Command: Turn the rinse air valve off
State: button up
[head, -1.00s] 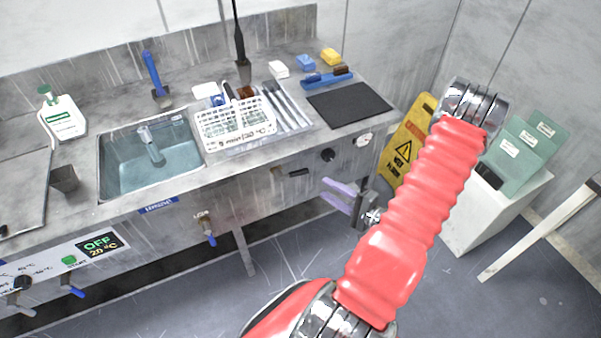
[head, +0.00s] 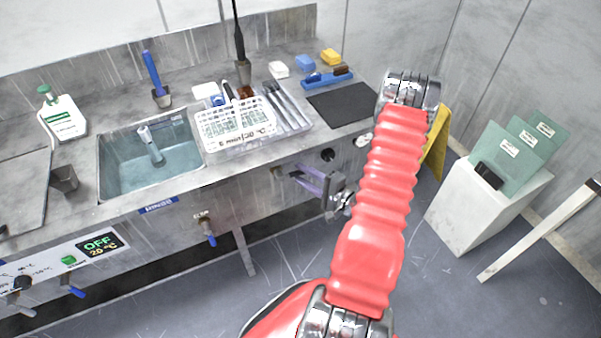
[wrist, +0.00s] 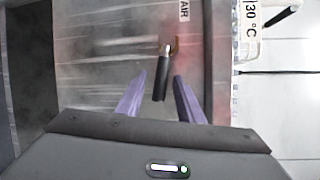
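The rinse air valve (wrist: 173,46) is on the cabinet front below an "AIR" label (wrist: 184,10), with a brass-coloured stem and a black lever (wrist: 161,78). The lever lies roughly level, pointing right along the panel in the head view, where the valve (head: 278,173) is partly hidden by my gripper (head: 295,174). My gripper also shows in the wrist view (wrist: 159,82). Its two purple fingers are open, one on each side of the lever, with gaps visible. I cannot tell the exact depth between fingertips and lever.
A water valve with a blue lever (head: 209,236) hangs to the left of my gripper. A black knob (head: 328,155) sits on the panel to the right. The white rack (head: 236,128) stands on the counter above. A yellow wet-floor sign (head: 437,148) is behind my arm.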

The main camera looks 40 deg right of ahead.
jog(key=shift+w+a+f, duration=0.1)
jog(key=shift+w, duration=0.85)
jog(key=shift+c, duration=0.4)
grip_shut()
jog(key=shift+d, duration=0.25)
jog(key=shift+a+f, duration=0.1)
jog(key=shift+a, duration=0.2)
